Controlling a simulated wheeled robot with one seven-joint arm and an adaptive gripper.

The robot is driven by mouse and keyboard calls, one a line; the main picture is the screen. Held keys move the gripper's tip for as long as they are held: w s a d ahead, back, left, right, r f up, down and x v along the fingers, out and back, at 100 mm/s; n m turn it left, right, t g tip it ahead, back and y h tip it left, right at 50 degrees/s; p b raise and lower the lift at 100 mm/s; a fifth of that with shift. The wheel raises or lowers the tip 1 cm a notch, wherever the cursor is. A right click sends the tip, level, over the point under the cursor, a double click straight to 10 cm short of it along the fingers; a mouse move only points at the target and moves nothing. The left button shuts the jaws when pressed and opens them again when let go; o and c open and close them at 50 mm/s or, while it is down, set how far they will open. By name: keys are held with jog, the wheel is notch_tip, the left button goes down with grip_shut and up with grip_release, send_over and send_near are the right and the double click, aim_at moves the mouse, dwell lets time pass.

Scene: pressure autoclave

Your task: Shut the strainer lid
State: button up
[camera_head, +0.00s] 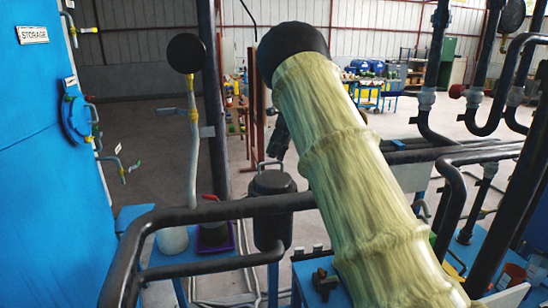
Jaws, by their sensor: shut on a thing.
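The strainer (273,222) is a dark upright pot behind the black pipe rail, near the middle of the head view. Its dark lid (272,182) appears to lie on top, with a grey loop handle (263,168) standing up from it. I cannot tell whether the lid is fully seated. My gripper (274,155) is a small dark shape just above the lid, partly hidden behind my cream-sleeved arm. It is shut at the handle, though the fingertips are hard to make out.
A black pipe rail (200,213) crosses in front of the strainer. A blue storage tank (50,150) stands at left. A black round head on a pale post (187,53) stands left of the arm. Dark pipes (455,160) crowd the right. Open floor (145,150) shows behind the tank.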

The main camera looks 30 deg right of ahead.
jog(key=v, duration=0.9)
jog(key=shift+r, duration=0.2)
jog(key=shift+s, duration=0.1)
